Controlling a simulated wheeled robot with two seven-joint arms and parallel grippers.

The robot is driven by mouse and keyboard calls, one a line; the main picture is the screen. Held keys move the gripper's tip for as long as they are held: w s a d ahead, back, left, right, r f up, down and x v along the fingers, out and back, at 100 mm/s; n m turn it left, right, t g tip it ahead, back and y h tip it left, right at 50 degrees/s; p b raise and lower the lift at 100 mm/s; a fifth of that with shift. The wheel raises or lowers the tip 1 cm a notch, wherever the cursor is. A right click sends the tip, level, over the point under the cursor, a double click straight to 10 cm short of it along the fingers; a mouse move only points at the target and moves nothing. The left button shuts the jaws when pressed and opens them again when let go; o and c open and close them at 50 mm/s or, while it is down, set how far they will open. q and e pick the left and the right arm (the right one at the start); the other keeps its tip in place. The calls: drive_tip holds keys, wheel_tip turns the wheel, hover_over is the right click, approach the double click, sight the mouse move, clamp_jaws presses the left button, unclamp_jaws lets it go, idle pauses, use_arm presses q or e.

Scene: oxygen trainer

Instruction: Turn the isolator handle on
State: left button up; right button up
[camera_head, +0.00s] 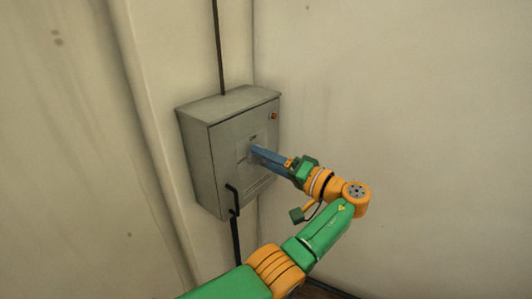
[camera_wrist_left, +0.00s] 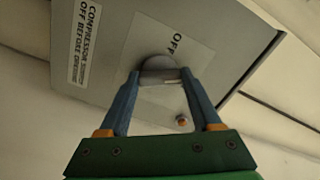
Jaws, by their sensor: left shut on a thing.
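A grey metal isolator box (camera_head: 195,150) is fixed to the wall in the corner. My left gripper (camera_head: 256,153) reaches its front face from the right, with the blue fingers at the middle of the panel. In the left wrist view, the fingers of my left gripper (camera_wrist_left: 160,76) are closed on the rounded grey isolator handle (camera_wrist_left: 158,64), one on each side. A pale plate with the letters "OFF" (camera_wrist_left: 174,44) lies behind the handle. In the head view the fingers hide most of the handle, so its exact angle is unclear. My right gripper is not in view.
A small orange-red button or lamp (camera_head: 274,116) sits at the box's upper right and shows in the left wrist view (camera_wrist_left: 182,120). A white warning label (camera_wrist_left: 84,42) is on the panel. A dark bent bar (camera_head: 233,200) is at the box's lower front. Bare walls surround it.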

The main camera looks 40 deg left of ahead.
use_arm(q)
drive_tip(key=shift+m+p, duration=1.3)
drive_tip(key=shift+m, duration=1.6)
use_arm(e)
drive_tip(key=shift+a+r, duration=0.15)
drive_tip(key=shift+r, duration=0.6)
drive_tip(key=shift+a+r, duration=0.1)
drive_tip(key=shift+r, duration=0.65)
use_arm(q)
drive_tip(key=shift+m, duration=0.3)
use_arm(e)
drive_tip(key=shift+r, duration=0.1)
use_arm(q)
drive_tip(key=o, duration=1.4)
